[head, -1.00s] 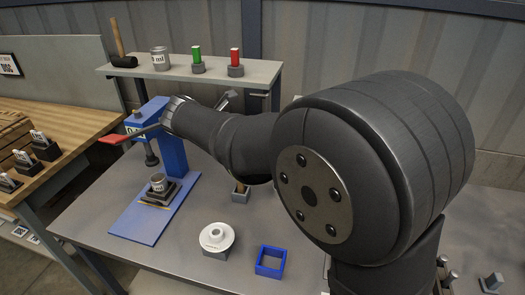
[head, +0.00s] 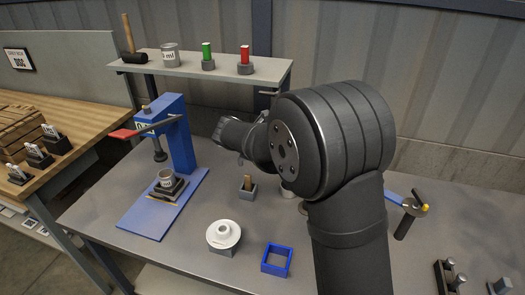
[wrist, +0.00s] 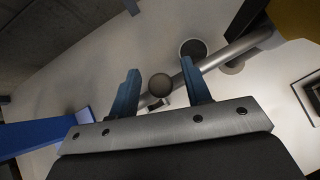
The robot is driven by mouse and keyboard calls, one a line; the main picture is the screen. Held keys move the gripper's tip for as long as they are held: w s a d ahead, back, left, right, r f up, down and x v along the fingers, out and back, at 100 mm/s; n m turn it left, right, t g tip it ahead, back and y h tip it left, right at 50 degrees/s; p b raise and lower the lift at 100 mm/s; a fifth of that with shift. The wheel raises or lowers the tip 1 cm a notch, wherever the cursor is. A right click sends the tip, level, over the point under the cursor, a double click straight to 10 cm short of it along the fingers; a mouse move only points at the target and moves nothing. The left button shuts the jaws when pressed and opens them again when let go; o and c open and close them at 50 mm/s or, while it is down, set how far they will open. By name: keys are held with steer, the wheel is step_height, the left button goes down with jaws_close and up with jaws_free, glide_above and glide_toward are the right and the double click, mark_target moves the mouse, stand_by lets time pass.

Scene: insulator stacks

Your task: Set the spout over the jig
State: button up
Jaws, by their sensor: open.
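I cannot tell for certain which part is the spout or which is the jig. A white round flanged piece with a raised centre (head: 223,233) sits on a grey block at the front of the table. A blue square open frame (head: 265,262) lies to its right. In the wrist view my gripper (wrist: 160,78) is open, its two teal fingers apart. A grey round-topped piece (wrist: 160,85) shows between them, and I cannot tell its height below. My fingers are hidden in the head view behind my arm.
A blue press (head: 182,150) with a red-handled lever stands left, a cup (head: 166,178) on its base. A grey block with a wooden piece (head: 247,187) is mid-table. In the wrist view a silver rod (wrist: 225,55) crosses behind the fingers. A shelf (head: 225,75) holds several items.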

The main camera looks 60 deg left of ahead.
jaws_close()
steer(key=shift+s+d, duration=0.1)
steer(key=s+d+n+g+y, duration=0.2)
steer(key=s+d+n, duration=0.1)
steer(key=d+n, duration=0.1)
steer(key=shift+s+d+n+y, duration=0.2)
steer(key=shift+d+n+y, duration=0.1)
steer(key=shift+d, duration=0.4)
jaws_free()
steer(key=v, duration=1.7)
steer(key=shift+d+r, duration=0.2)
